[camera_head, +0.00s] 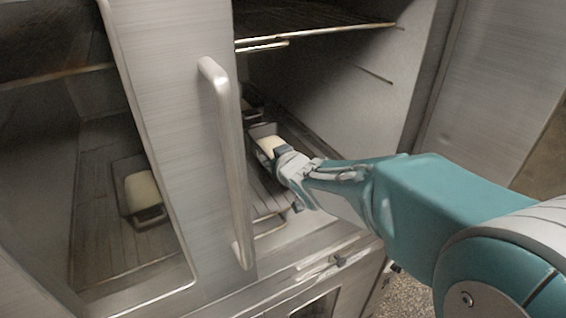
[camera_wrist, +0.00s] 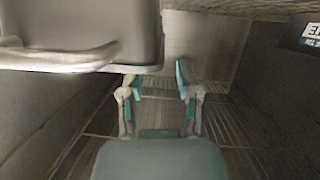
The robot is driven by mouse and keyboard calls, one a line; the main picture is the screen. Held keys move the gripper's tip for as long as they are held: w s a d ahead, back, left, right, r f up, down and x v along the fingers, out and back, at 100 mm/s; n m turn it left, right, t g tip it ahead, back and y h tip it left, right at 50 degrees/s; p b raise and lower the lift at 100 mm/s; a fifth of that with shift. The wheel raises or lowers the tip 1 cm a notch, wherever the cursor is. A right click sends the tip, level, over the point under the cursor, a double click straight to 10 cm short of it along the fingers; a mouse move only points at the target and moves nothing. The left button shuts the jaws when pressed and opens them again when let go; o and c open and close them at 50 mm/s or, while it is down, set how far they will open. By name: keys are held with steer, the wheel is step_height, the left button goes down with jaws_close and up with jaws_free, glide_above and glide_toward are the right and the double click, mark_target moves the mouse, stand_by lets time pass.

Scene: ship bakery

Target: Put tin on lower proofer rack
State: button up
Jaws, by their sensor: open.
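In the head view a dark tin with pale dough (camera_head: 268,141) sits at the lower rack (camera_head: 267,190), inside the open right side of the proofer. My gripper (camera_head: 281,156) is right at its near end, and its fingers cover part of the tin. Whether they touch it is unclear. In the wrist view my gripper (camera_wrist: 160,88) is open, with its two teal fingers apart over the slatted rack (camera_wrist: 240,130). No tin clearly shows between them. A large dark body with a rounded corner (camera_wrist: 90,22) fills the upper left; I cannot tell what it is.
Another tin (camera_head: 249,112) is partly hidden behind the door post. A tin with dough (camera_head: 143,193) shows behind the left glass. The door handle (camera_head: 229,160) stands just left of my gripper. An upper rack (camera_head: 310,17) is above, and the cabinet's right wall (camera_head: 350,85) is alongside.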

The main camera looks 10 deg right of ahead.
steer(key=s+d+r+m+g+h, duration=0.25)
steer(key=s+d+m+h, duration=0.2)
steer(key=s+d, duration=0.85)
steer(key=s+a+f+g, duration=0.1)
steer(key=s+f+g, duration=0.1)
steer(key=s, duration=0.5)
steer(key=s+a+f+g, duration=0.1)
steer(key=s+g, duration=0.2)
steer(key=s, duration=0.5)
steer(key=shift+s+f+m, duration=0.15)
steer(key=shift+f+m, duration=0.2)
steer(key=shift+m, duration=0.1)
